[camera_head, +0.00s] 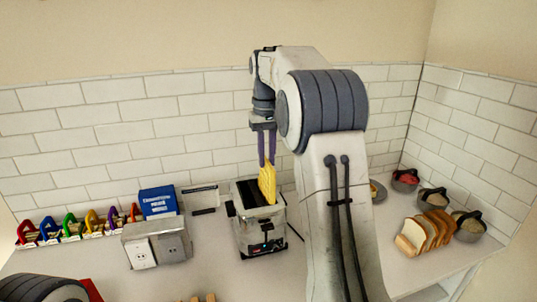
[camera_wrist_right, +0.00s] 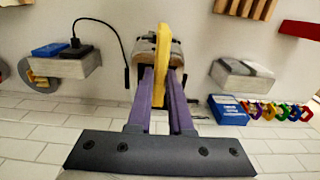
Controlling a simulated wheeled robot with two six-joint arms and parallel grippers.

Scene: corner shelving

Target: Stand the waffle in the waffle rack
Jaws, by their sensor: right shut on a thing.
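The yellow waffle (camera_head: 267,184) is upright between the purple fingers of my right gripper (camera_head: 266,150). The gripper is shut on it from above. Its lower end overlaps the top of the silver toaster (camera_head: 262,232); I cannot tell whether it is in a slot or just above. In the right wrist view the waffle (camera_wrist_right: 163,50) shows edge-on between the fingers (camera_wrist_right: 158,88). A slatted wooden piece, probably the waffle rack (camera_wrist_right: 245,9), is at the top of that view. Only its tips (camera_head: 205,298) show at the bottom edge of the head view. My left gripper is out of view.
A grey outlet box (camera_head: 157,245) and a blue box (camera_head: 158,202) stand left of the toaster. Colored handles (camera_head: 72,226) line the far left. Sliced bread (camera_head: 426,233) and bowls (camera_head: 467,227) are at the right. Open counter lies before the toaster.

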